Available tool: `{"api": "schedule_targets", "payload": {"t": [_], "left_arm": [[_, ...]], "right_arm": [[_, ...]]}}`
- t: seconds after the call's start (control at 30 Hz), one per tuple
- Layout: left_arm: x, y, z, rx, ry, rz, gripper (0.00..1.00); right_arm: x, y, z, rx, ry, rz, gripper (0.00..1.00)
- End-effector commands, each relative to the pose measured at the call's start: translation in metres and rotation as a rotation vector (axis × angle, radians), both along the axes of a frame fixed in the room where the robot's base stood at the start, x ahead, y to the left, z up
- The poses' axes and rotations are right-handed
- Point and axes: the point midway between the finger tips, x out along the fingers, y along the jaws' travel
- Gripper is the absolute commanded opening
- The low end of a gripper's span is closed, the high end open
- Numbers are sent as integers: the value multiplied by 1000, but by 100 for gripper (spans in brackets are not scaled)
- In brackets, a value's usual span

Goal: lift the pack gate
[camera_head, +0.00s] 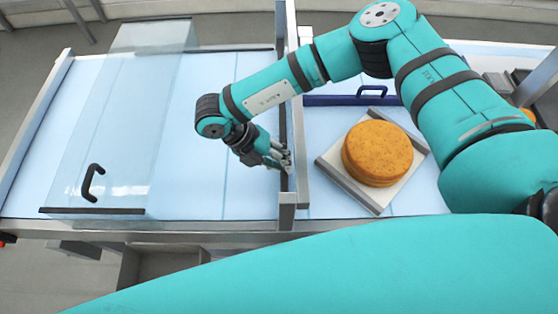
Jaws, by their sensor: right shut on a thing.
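My right gripper (282,160) is shut on the narrow dark gate in the middle of the bench, which I take to be the pack gate (284,108). This gate is seen almost edge-on, between grey posts, and the gripper meets it from its left side. The fingers hide the part they hold, and I cannot tell whether the gate is raised. A filled round (378,152), thick and orange-brown, lies on a grey square plate (347,186) to the right of the gate. My left gripper is out of view.
A clear panel (125,120) with a black handle (92,183) stands over the left of the pale blue bench (215,190). A dark blue bar with a handle (371,91) crosses behind the round. The bench between clear panel and gate is bare.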

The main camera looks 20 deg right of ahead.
Motion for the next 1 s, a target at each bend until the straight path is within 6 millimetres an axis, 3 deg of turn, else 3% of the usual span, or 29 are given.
{"api": "schedule_targets", "payload": {"t": [0.1, 0.2, 0.47, 0.5, 0.63, 1.0], "left_arm": [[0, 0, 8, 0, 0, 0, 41], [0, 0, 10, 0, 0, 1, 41], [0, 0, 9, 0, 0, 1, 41], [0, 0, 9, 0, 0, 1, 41], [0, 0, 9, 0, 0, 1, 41], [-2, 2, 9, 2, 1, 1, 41]], "right_arm": [[1, 0, 24, 2, -1, 1, 0], [1, 1, 36, 3, -2, 2, 0], [1, 0, 35, -1, -2, 2, 0], [1, 0, 35, 1, -1, 2, 21], [1, 0, 35, 1, -1, 2, 38], [1, 0, 36, -3, -2, 0, 38]]}}
